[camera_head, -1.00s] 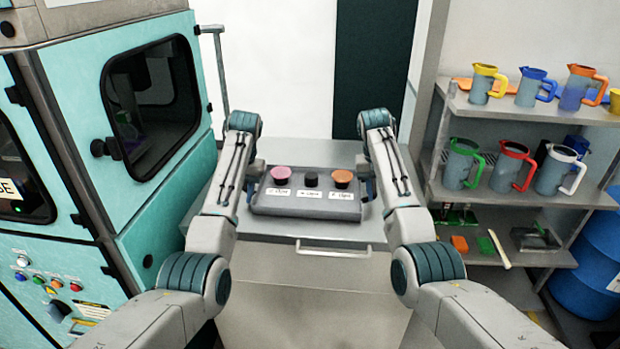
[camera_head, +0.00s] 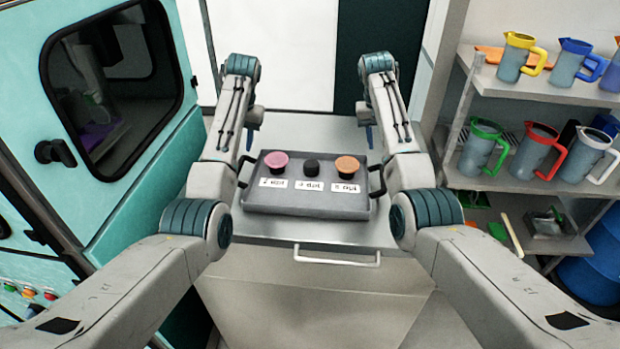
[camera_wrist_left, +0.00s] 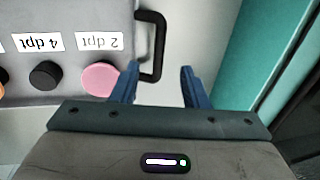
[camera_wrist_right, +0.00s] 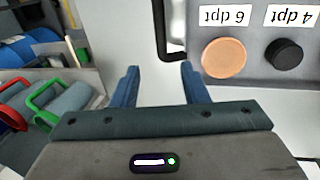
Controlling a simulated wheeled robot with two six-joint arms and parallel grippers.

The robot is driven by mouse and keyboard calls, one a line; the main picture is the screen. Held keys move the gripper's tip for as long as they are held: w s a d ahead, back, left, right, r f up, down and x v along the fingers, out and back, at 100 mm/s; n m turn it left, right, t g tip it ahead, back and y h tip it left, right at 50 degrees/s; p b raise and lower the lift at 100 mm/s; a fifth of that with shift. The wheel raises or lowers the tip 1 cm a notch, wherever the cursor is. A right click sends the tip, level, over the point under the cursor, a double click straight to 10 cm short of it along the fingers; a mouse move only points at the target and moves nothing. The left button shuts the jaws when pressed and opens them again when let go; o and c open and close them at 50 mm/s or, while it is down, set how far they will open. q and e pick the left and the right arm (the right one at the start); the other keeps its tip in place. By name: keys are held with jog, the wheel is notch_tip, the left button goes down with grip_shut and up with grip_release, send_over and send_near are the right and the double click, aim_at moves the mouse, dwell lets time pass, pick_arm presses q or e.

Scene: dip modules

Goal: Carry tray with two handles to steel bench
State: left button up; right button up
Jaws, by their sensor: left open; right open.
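The grey tray (camera_head: 310,206) with two black handles lies flat on a steel-topped surface (camera_head: 340,233). Three round modules, pink, black and orange, sit in it above white labels. The left handle (camera_wrist_left: 152,45) and the right handle (camera_wrist_right: 168,35) are both free of the fingers. My left gripper (camera_head: 249,138) is open and empty near the left handle; its blue fingers (camera_wrist_left: 160,72) show in the left wrist view. My right gripper (camera_head: 367,134) is open and empty near the right handle; its fingers (camera_wrist_right: 160,70) show in the right wrist view.
A turquoise machine (camera_head: 110,210) with a dark window stands close on the left. A shelf rack (camera_head: 520,185) on the right holds several coloured jugs. A pull bar (camera_head: 337,260) crosses the front of the steel-topped surface. Free top remains behind the tray.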

pick_arm(q)
jog(key=f, duration=0.3)
jog(key=a+f, duration=0.1)
jog(key=f, duration=0.3)
jog(key=w+a+f, duration=0.1)
jog(key=f, duration=0.3)
pick_arm(e)
jog(key=f, duration=0.3)
jog(key=d+f, duration=0.1)
jog(key=f, duration=0.3)
jog(key=d+f, duration=0.1)
jog(key=f, duration=0.3)
jog(key=shift+w, duration=0.35)
pick_arm(q)
jog(key=shift+w+f, duration=0.15)
jog(key=shift+f, duration=0.05)
pick_arm(e)
jog(key=shift+w+f, duration=0.1)
jog(key=shift+f, duration=0.15)
pick_arm(q)
jog(key=shift+r, duration=0.1)
pick_arm(e)
jog(key=shift+r, duration=0.1)
